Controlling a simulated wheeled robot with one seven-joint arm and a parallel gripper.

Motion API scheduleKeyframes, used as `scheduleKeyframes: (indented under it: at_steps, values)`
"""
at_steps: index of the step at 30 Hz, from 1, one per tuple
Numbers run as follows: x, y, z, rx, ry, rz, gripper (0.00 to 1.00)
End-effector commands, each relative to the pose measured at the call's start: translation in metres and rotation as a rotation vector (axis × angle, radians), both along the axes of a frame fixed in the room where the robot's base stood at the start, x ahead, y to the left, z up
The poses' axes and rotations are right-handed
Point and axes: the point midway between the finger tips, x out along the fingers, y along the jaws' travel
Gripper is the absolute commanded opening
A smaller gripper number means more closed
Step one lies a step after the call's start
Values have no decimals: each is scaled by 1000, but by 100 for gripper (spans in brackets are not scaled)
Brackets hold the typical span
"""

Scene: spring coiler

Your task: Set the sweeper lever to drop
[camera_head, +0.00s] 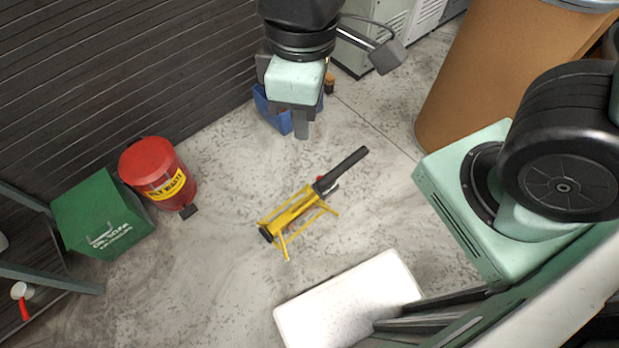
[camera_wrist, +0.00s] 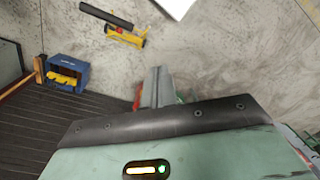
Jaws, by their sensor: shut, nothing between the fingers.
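A yellow-framed tool (camera_head: 300,213) with a black tubular handle (camera_head: 342,171) rests on the concrete floor in the head view; it looks like the sweeper. A small red spot shows where the handle meets the frame, but I cannot make out a lever or its setting. The tool also shows at the top of the wrist view (camera_wrist: 126,38), with its black handle (camera_wrist: 104,15) to the left. My gripper (camera_head: 302,132) is shut and empty, pointing down above the floor, beyond the tool in the head view and apart from it. My gripper also shows in the wrist view (camera_wrist: 157,85).
A blue bin (camera_wrist: 68,74) with yellow items stands by the dark slatted wall, partly behind my gripper in the head view. A red waste can (camera_head: 152,167) and green box (camera_head: 100,215) stand left. A brown drum (camera_head: 480,80) stands right; a white slab (camera_head: 345,300) is in front.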

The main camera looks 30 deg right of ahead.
Motion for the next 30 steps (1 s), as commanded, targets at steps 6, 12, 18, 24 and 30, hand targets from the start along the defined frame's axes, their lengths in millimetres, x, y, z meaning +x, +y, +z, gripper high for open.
scheduleKeyframes:
  at_steps: [6,12,18,24,30]
  values:
    - [33,24,-62,-15,73,393,0]
    - [62,36,-126,-46,131,761,0]
    - [88,39,-197,-99,203,1139,0]
    - [110,34,-254,-159,284,1468,0]
    - [123,30,-281,-193,339,1650,0]
